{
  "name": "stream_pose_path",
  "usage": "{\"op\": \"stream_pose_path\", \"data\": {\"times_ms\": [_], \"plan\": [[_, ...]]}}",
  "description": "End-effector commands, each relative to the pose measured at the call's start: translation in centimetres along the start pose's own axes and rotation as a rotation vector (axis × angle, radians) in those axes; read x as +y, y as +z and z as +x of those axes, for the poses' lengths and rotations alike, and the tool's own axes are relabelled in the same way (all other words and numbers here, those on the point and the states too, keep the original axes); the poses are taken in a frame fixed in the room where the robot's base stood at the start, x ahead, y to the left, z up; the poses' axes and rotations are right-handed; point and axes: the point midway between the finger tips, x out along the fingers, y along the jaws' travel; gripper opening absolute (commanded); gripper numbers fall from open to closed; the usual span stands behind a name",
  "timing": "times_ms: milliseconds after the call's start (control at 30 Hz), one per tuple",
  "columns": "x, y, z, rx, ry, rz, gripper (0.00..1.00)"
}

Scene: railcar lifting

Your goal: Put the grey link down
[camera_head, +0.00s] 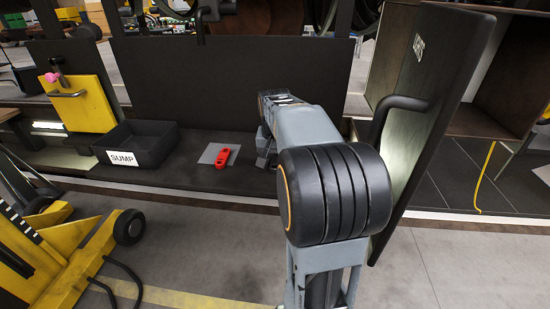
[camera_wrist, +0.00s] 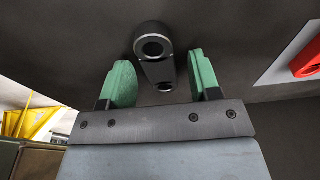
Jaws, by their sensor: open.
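The grey link (camera_wrist: 154,47) shows in the wrist view as a dark grey bar with a round eye at each end. It lies on the dark surface, between and just beyond the green fingertips of my gripper (camera_wrist: 160,82). The fingers are open, with a visible gap on both sides of the link. In the head view my arm hides the link, and my gripper (camera_head: 266,150) is mostly hidden behind my arm at the dark bench.
A red link (camera_head: 222,157) lies on a grey plate (camera_head: 208,153) left of my gripper; the red link also shows in the wrist view (camera_wrist: 305,62). A black bin marked SUMP (camera_head: 152,142) stands farther left. A dark open door (camera_head: 432,100) with a handle stands close right of my arm.

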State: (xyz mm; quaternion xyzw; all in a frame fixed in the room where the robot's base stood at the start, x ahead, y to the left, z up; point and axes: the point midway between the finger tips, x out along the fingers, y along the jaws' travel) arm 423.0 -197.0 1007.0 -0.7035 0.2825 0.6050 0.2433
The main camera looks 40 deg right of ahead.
Motion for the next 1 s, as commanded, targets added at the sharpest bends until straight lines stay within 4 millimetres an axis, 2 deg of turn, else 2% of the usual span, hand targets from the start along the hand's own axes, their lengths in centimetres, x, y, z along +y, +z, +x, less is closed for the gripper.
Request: {"op": "stream_pose_path", "data": {"times_ms": [167,500,700,1000], "plan": [[0.0,-0.1,-1.0,0.002,0.000,0.000,0.57],[0.0,-0.1,-7.3,0.004,-0.001,0.000,0.57],[0.0,-0.1,-10.3,0.002,-0.001,0.000,0.57],[-0.1,0.1,-12.2,0.000,-0.001,-0.005,0.57]]}}
